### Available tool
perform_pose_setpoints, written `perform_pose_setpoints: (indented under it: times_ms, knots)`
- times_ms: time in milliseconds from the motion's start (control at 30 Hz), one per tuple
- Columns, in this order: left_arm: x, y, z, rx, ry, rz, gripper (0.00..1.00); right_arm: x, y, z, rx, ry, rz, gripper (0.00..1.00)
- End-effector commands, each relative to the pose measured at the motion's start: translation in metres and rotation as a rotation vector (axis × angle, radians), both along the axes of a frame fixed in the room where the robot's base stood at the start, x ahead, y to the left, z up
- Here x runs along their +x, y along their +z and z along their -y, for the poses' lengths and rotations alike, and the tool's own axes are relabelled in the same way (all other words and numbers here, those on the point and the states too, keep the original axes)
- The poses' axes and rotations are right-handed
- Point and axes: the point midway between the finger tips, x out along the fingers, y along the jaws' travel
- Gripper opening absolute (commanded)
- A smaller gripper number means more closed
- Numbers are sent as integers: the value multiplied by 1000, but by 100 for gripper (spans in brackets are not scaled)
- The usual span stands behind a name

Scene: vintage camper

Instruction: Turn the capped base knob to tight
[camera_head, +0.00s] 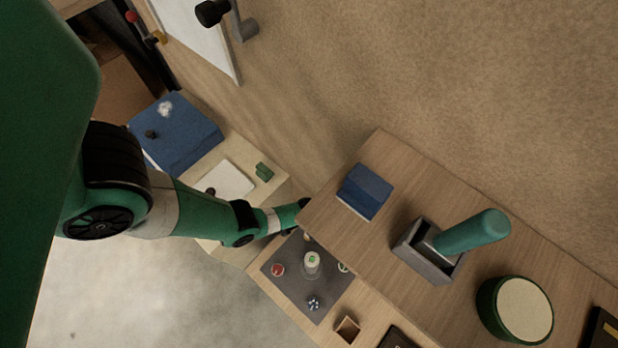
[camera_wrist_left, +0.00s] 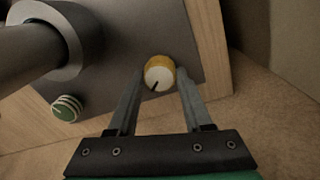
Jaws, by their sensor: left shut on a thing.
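In the left wrist view, a round knob with a white cap and yellow rim (camera_wrist_left: 160,72) sits on a dark grey panel (camera_wrist_left: 120,75). A black pointer line on its cap runs from the centre toward the lower left. My left gripper (camera_wrist_left: 159,82) has its two fingers on either side of the knob, shut on its rim. In the head view my left gripper (camera_head: 300,205) reaches the panel (camera_head: 293,293) beside the upper wooden counter, and its fingertips and the held knob are hidden there. No tight mark is readable. My right gripper is not in view.
A green knob with a pale stripe (camera_wrist_left: 66,108) and a thick grey post with a collar (camera_wrist_left: 62,45) stand left of the held knob. A red knob (camera_head: 277,270) is also on the panel. The raised counter (camera_head: 345,235) overhangs close to my left gripper.

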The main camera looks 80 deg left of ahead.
Motion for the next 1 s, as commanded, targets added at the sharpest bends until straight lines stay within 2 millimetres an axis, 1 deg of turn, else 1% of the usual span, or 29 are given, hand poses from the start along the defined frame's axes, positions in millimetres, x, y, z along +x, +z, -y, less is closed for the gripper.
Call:
perform_pose_setpoints:
  times_ms: [1000]
  knots:
    - [1, -1, 1, 0, -966, -1, 0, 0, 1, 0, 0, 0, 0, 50]
